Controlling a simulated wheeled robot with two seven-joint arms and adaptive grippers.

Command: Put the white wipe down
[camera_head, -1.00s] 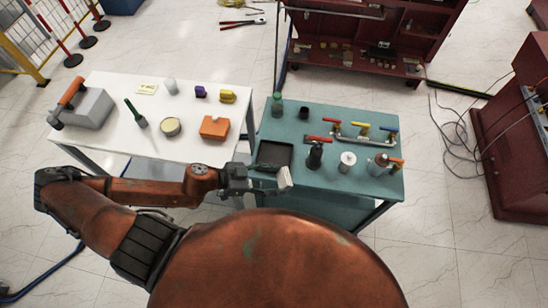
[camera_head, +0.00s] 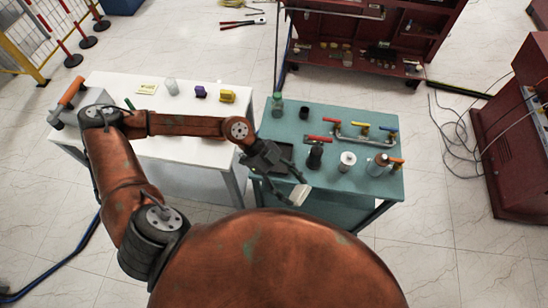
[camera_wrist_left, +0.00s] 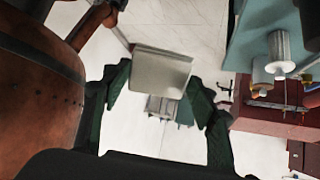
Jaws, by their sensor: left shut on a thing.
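The white wipe (camera_head: 299,194) is a small pale block at the end of my left gripper (camera_head: 287,182), which is shut on it. In the head view it is held off the near edge of the teal table (camera_head: 292,116), toward my body. In the left wrist view the wipe (camera_wrist_left: 160,72) sits between the two dark green fingers (camera_wrist_left: 158,90), with pale floor behind it. A black tray (camera_head: 284,153) on the teal table is partly hidden behind the gripper. My right gripper is not in view.
My left arm crosses over the white table (camera_head: 222,116).

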